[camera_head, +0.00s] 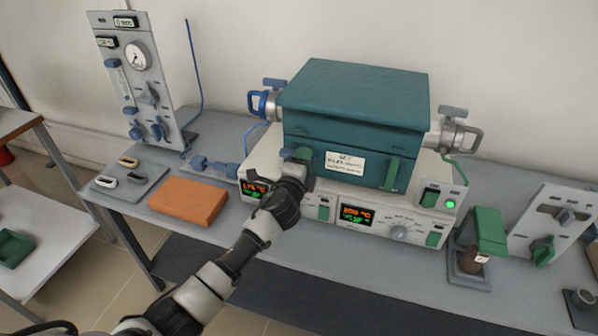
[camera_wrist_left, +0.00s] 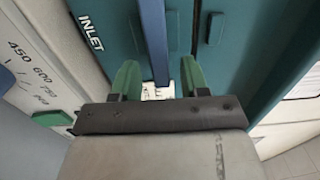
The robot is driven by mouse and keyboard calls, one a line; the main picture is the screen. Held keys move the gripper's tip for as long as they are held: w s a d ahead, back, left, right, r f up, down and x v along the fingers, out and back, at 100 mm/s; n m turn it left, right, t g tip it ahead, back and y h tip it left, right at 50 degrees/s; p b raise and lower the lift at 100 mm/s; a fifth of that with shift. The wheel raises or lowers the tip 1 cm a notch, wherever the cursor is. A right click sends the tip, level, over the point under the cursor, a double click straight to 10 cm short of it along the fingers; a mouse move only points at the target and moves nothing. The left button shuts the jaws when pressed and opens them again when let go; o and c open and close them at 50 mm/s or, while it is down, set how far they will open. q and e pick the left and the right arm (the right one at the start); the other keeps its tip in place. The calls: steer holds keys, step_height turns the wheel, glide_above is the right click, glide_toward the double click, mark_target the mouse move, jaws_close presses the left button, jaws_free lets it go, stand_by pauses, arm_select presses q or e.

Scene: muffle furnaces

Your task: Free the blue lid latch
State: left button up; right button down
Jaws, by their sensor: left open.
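The teal furnace (camera_head: 352,112) stands on the bench with its lid down. My left gripper (camera_head: 298,160) is at the left part of its front face and covers that area in the head view. In the left wrist view my open gripper (camera_wrist_left: 160,78) has its green fingertips either side of a long blue bar (camera_wrist_left: 154,42), which appears to be the blue lid latch. The bar lies between the fingers with gaps; I see no grip on it. A green latch (camera_head: 392,174) hangs at the right of the furnace front.
Metal side fittings with a blue handle (camera_head: 258,104) and a grey handle (camera_head: 472,138) stick out from the furnace. The control panel (camera_head: 398,218) is below. An orange block (camera_head: 188,203) and a gauge stand (camera_head: 133,75) are to the left, a green-topped device (camera_head: 488,232) to the right.

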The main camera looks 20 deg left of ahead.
arm_select(q)
steer(key=s, duration=1)
steer(key=shift+s+a, duration=0.2)
steer(key=shift+s, duration=0.05)
